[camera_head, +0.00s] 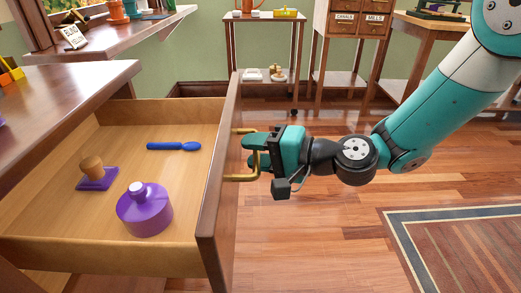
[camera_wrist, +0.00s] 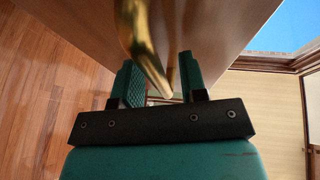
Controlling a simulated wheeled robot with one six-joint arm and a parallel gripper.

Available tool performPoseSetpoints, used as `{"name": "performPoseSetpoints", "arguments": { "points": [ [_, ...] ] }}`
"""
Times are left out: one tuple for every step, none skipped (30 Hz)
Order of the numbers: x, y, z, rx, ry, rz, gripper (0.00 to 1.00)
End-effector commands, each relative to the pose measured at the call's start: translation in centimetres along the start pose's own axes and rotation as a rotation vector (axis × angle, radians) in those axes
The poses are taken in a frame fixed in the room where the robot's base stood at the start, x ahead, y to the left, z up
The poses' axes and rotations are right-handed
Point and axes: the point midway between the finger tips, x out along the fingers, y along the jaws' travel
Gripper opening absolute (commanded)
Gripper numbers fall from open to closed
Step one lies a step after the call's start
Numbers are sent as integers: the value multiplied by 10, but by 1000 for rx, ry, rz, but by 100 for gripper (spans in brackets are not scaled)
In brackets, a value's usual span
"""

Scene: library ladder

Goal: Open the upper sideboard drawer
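The upper sideboard drawer (camera_head: 218,190) is pulled far out of the sideboard (camera_head: 90,75), its inside showing. Its brass handle (camera_head: 243,178) is on the front panel; the handle also shows large in the wrist view (camera_wrist: 138,40). My gripper (camera_head: 256,150) is at the handle. In the wrist view my gripper's fingers (camera_wrist: 157,75) stand apart, with the handle's bar in the gap between them. The left finger is clear of the bar; whether the right one touches it I cannot tell.
In the drawer lie a blue spoon (camera_head: 174,146), a purple stamp (camera_head: 97,180) with a wooden knob and a purple bottle (camera_head: 145,212). A small shelf cart (camera_head: 263,55) stands behind. A striped rug (camera_head: 450,250) lies at right. The wooden floor (camera_head: 310,235) between is clear.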

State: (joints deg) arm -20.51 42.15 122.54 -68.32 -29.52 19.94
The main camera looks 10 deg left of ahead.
Motion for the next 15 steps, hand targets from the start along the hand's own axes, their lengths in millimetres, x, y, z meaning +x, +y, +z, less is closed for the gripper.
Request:
{"name": "performPoseSetpoints", "arguments": {
  "points": [
    [0, 0, 0, 0, 0, 0, 39],
    [0, 0, 0, 0, 0, 0, 39],
    [0, 0, 0, 0, 0, 0, 39],
    [0, 0, 0, 1, 0, 0, 39],
    [-1, 0, 0, 1, 0, 0, 39],
    [-2, 0, 0, 1, 1, 1, 39],
    [-4, 0, 0, 1, 1, 1, 39],
    [-6, 0, -1, 1, 2, 2, 39],
    [-11, 1, -1, 3, 3, 3, 39],
    [-15, 1, -1, 3, 3, 3, 39],
    [-20, 0, -1, 4, 3, 3, 39],
    [-28, 0, -2, 4, 5, 3, 39],
    [-34, 0, -1, 6, 6, 2, 39],
    [-42, 0, -2, 5, 6, 3, 39],
    [-52, 0, -2, 5, 7, 3, 39]
  ]
}}
